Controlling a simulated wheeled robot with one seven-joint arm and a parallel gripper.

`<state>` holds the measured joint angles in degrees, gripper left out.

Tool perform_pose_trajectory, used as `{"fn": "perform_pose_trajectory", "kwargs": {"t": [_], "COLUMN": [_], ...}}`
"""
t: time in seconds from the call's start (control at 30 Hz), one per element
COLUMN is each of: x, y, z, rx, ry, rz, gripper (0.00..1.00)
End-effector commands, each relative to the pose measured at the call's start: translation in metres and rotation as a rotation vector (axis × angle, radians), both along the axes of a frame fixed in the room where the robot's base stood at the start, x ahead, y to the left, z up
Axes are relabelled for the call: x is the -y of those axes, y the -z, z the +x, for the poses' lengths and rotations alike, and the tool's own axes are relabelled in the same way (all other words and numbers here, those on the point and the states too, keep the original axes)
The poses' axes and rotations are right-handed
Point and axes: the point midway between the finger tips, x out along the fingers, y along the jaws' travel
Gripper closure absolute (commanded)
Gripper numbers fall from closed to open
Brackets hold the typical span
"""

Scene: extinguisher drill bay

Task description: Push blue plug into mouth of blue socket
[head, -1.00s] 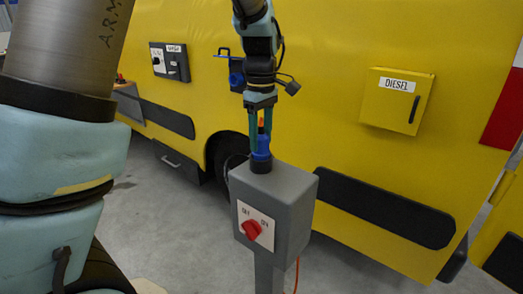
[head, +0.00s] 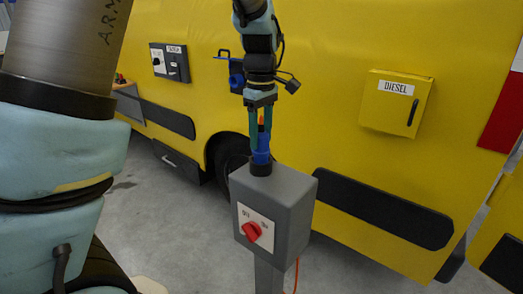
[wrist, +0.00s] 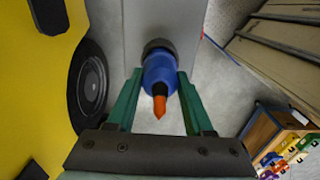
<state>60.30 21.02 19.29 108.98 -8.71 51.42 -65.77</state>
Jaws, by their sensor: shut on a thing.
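The blue plug (head: 261,157) stands upright in a black holder (head: 261,170) on top of a grey box. An orange piece sticks up from it. My gripper (head: 261,147) is above the box, its green fingers shut on the plug from both sides. The wrist view also shows the blue plug (wrist: 160,73) between the fingers, with a black ring at its far end. The blue socket (head: 236,76) is on the yellow vehicle wall behind, left of my wrist, with a blue flap standing out above it. Its mouth is not clearly visible.
The grey box (head: 291,212) on a post carries a red rotary switch (head: 252,231). A yellow diesel cabinet (head: 396,102) sticks out of the wall at right. A switch panel (head: 170,62) is at left. A black wheel (wrist: 88,85) shows in the wrist view.

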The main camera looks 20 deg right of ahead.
Motion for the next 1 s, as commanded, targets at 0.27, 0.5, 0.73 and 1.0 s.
{"fn": "perform_pose_trajectory", "kwargs": {"t": [0.27, 0.5, 0.73, 1.0], "x": [0.000, 0.000, 0.000, 0.000], "y": [-0.013, -0.022, -0.030, -0.030], "z": [0.000, 0.000, 0.000, 0.000], "rx": [0.000, 0.000, 0.000, 0.000], "ry": [0.000, 0.000, 0.000, 0.000], "rz": [-0.001, -0.001, -0.001, -0.001], "gripper": [1.00, 1.00, 1.00, 1.00]}}
